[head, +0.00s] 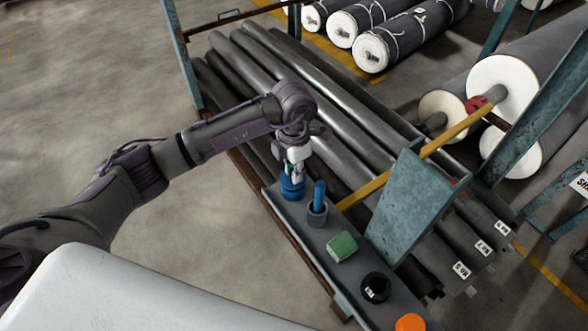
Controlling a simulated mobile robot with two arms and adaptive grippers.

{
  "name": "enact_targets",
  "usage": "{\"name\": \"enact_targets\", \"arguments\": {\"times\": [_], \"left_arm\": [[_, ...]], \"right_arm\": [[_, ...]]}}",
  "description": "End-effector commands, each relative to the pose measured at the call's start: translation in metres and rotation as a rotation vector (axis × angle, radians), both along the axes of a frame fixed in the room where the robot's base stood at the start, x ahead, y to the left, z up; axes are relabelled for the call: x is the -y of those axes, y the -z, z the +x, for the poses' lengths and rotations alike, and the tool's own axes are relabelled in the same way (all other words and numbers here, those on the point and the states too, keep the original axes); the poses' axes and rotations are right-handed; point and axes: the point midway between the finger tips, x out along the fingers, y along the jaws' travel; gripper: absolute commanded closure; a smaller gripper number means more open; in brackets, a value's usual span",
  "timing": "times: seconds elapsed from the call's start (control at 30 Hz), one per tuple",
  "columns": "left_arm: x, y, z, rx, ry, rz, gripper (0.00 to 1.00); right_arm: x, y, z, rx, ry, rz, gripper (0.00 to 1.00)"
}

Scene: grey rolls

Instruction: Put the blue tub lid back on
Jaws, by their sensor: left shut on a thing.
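The blue tub (292,191) stands on the far end of a narrow grey shelf (300,232). My left gripper (294,174) comes down from above and is shut at the top of the blue tub, on what looks like its blue lid. The fingers partly hide the lid, and it is too small to tell whether it is fully seated or only resting on the rim. My right gripper is not in view.
On the shelf beside the tub are a grey cup (317,214) holding a blue stick, a green block (342,246), a black roll (375,287) and an orange round thing (410,322).

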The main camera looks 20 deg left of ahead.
Motion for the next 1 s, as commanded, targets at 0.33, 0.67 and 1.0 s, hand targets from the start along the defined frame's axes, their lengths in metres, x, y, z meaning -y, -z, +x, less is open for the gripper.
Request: {"name": "enact_targets", "arguments": {"times": [0.33, 0.67, 1.0], "left_arm": [[0.0, 0.001, 0.0, 0.001, 0.0, 0.0, 1.0], [0.0, 0.011, 0.0, 0.001, 0.0, 0.0, 1.0], [0.0, 0.016, 0.0, 0.001, 0.0, 0.0, 0.65]], "right_arm": [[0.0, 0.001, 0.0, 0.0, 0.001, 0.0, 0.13], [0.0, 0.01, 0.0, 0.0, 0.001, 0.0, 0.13], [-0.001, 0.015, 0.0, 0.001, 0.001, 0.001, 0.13]]}}
